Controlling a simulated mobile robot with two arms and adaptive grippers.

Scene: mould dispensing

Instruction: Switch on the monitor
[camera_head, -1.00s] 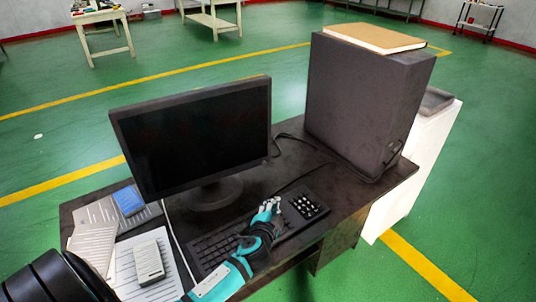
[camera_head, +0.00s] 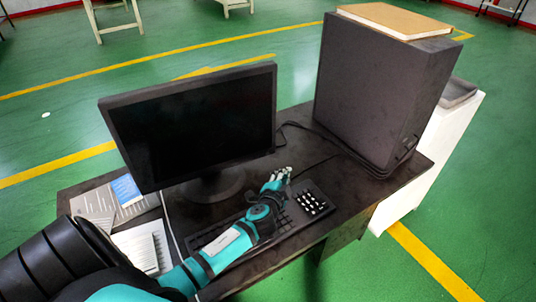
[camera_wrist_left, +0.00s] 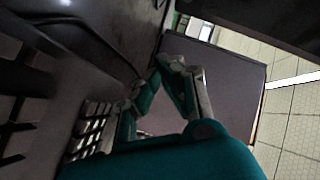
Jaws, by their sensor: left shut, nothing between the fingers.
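The monitor (camera_head: 195,125) stands on the dark desk with its screen black. My left gripper (camera_head: 283,173) is shut and empty. It is above the desk just behind the keyboard (camera_head: 278,217), to the right of the monitor's stand and below its lower right corner. My left forearm hides part of the keyboard. In the left wrist view the shut fingers (camera_wrist_left: 172,65) point toward the dark computer case (camera_wrist_left: 228,70). I cannot make out a power button on the monitor. My right gripper is not in view.
The computer case (camera_head: 375,95) stands at the right of the desk with a brown book (camera_head: 398,20) on top. Papers (camera_head: 97,208) and a blue item (camera_head: 126,188) lie at the left. A white cabinet (camera_head: 425,165) stands beside the desk. Cables run behind the keyboard.

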